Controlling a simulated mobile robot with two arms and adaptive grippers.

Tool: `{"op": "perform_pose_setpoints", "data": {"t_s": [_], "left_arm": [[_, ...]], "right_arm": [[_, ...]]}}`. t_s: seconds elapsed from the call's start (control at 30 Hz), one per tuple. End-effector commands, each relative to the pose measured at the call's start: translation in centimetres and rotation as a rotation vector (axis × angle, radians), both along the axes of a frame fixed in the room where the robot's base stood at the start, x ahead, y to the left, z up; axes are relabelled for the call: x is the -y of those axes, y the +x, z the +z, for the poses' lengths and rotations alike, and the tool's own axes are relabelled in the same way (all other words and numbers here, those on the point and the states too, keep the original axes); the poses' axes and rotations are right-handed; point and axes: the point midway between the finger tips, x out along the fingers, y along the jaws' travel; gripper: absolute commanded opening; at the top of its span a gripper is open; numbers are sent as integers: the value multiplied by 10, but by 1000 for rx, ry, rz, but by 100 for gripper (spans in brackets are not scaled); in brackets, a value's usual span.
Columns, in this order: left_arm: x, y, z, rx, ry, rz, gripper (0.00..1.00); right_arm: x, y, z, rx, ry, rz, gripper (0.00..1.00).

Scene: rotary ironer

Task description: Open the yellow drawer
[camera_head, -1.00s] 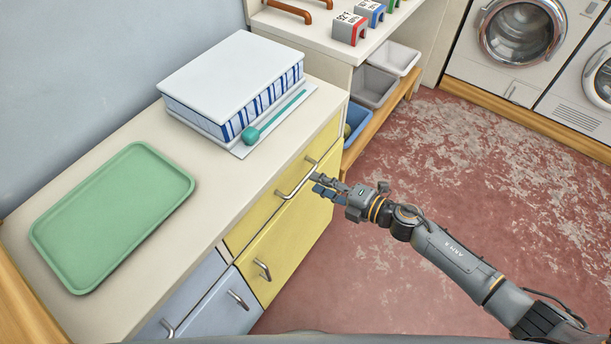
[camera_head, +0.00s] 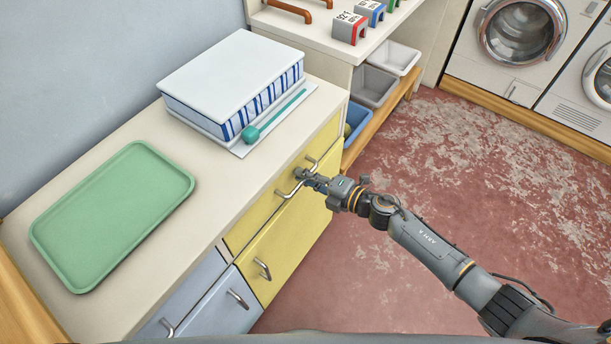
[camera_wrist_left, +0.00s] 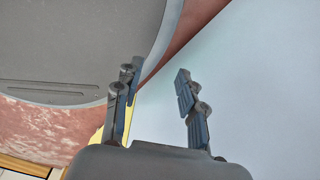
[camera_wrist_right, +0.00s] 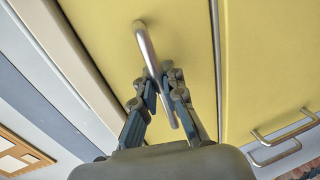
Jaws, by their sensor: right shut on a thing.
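The yellow drawer (camera_head: 255,221) is the upper yellow front in the cabinet under the worktop, and it sits flush with the cabinet face. Its silver bar handle (camera_head: 285,194) runs across the front; in the right wrist view the handle (camera_wrist_right: 147,47) passes between my fingers. My right gripper (camera_head: 302,177) is at the handle, shut on it. It also shows close to the yellow front in the right wrist view (camera_wrist_right: 163,92). My left gripper (camera_wrist_left: 157,85) shows only in the left wrist view, fingers apart with nothing between them.
A yellow door (camera_head: 290,245) with its own handle is below, and pale blue fronts (camera_head: 215,305) are to the left. On the worktop are a green tray (camera_head: 112,215) and a white-and-blue stack (camera_head: 235,80). The red floor (camera_head: 450,200) at right is open.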

Motion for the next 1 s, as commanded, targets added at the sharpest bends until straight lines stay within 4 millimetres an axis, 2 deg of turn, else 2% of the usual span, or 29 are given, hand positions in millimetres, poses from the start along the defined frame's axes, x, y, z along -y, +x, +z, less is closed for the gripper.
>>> {"op": "perform_pose_setpoints", "data": {"t_s": [0.27,0.47,0.67,1.0], "left_arm": [[0,0,0,0,0,0,40],[0,0,2,-1,0,0,40],[0,0,4,-1,0,0,40],[-1,-1,-3,-2,1,1,40]], "right_arm": [[4,-3,-1,-2,-1,0,0],[26,-19,-1,-2,-3,0,0],[72,-53,-2,-5,-5,0,0],[166,-123,-2,-5,-3,2,0]]}}
